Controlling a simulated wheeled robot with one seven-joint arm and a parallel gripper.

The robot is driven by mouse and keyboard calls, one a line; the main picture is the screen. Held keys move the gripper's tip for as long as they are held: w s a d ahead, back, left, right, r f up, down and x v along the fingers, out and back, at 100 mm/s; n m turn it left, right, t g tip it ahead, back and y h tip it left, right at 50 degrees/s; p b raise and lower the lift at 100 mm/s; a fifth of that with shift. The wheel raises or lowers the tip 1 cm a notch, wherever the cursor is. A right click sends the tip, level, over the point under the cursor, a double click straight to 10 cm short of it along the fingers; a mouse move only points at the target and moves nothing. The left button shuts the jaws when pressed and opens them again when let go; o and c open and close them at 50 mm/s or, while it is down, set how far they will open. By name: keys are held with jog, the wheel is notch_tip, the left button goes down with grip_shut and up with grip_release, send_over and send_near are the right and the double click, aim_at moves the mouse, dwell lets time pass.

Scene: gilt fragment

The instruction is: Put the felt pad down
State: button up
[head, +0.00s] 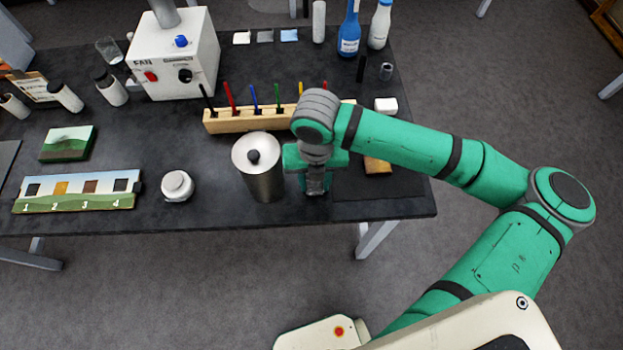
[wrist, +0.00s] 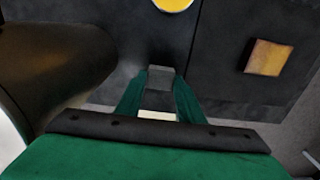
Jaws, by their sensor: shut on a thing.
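My gripper (head: 316,188) is shut near the table's front edge, just right of the metal canister. In the wrist view my gripper (wrist: 160,88) has its two green fingers closed on a small dark grey piece (wrist: 160,75), which appears to be the felt pad. The piece sits between the fingertips over the dark surface. I cannot tell whether it touches that surface. In the head view my arm and gripper mostly hide it.
The white-lidded metal canister (head: 262,182) stands close left of my gripper. A gilt square (head: 377,166) lies on a dark mat (head: 395,187) to the right. Behind is a wooden rack (head: 232,121) of coloured tools. A white jar (head: 177,186) stands left.

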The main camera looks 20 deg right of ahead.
aim_at(314, 188)
jog(key=shift+s+a+f, duration=0.15)
jog(key=shift+s+a, duration=0.05)
jog(key=shift+a, duration=0.1)
jog(key=shift+s+d, duration=0.15)
jog(key=o, duration=1)
jog(key=shift+f, duration=0.1)
jog(key=shift+c, duration=0.2)
jog(key=shift+r, duration=0.45)
notch_tip(314, 188, up, 11)
jog(key=shift+r, duration=0.2)
